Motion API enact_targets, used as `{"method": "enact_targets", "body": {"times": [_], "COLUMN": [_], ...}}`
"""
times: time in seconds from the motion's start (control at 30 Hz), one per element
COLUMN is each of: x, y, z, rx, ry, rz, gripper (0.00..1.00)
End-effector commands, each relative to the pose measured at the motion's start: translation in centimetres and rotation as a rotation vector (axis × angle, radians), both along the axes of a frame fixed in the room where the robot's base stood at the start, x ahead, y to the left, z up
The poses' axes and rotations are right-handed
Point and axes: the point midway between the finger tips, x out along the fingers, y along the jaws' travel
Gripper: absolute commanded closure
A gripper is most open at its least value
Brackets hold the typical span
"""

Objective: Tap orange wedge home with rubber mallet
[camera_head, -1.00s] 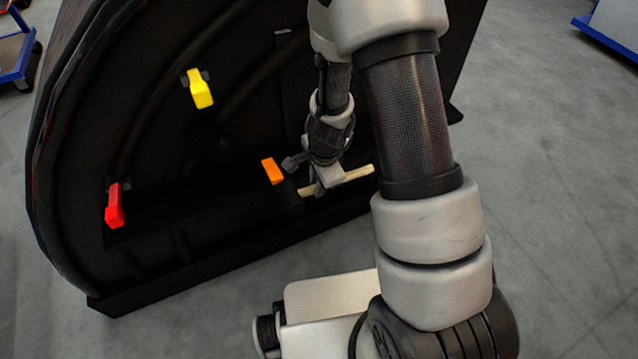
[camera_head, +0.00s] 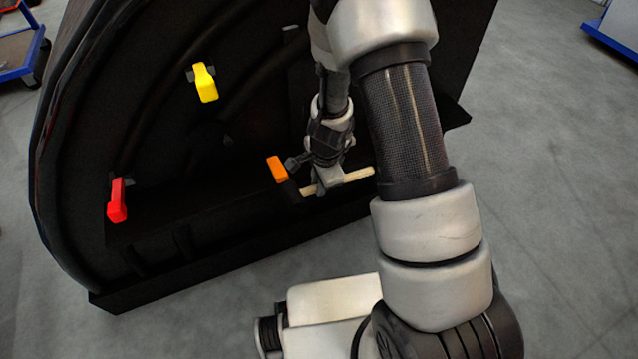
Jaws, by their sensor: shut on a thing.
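The orange wedge (camera_head: 277,169) is in the head view, left of my gripper, against the dark inside of the nosecone (camera_head: 180,262). My gripper (camera_head: 328,182) is shut on the pale wooden handle of the mallet (camera_head: 357,175). The handle runs roughly sideways through the jaws. The black mallet head (camera_head: 291,192) is at the handle's left end, just below the orange wedge. It is hard to make out against the dark shell, and I cannot tell whether it touches the wedge.
A yellow wedge (camera_head: 206,84) is at the upper left of the nosecone and a red wedge (camera_head: 117,200) at its lower left. Blue-edged carts stand at the far left (camera_head: 22,60) and upper right (camera_head: 612,42). Grey floor lies open at right.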

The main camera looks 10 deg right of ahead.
Motion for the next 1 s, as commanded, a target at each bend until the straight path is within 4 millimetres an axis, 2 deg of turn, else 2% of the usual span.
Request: {"method": "enact_targets", "body": {"times": [0.17, 0.5, 0.83, 1.0], "x": [0.2, 2.8, 2.8, 1.9], "y": [0.1, 0.8, 0.8, 0.5], "z": [0.2, 0.1, 0.0, -0.1], "rx": [0.000, 0.000, 0.000, 0.001], "ry": [-0.001, 0.000, -0.001, -0.001], "rz": [0.000, 0.000, -0.001, -0.002], "gripper": [1.00, 1.00, 1.00, 1.00]}}
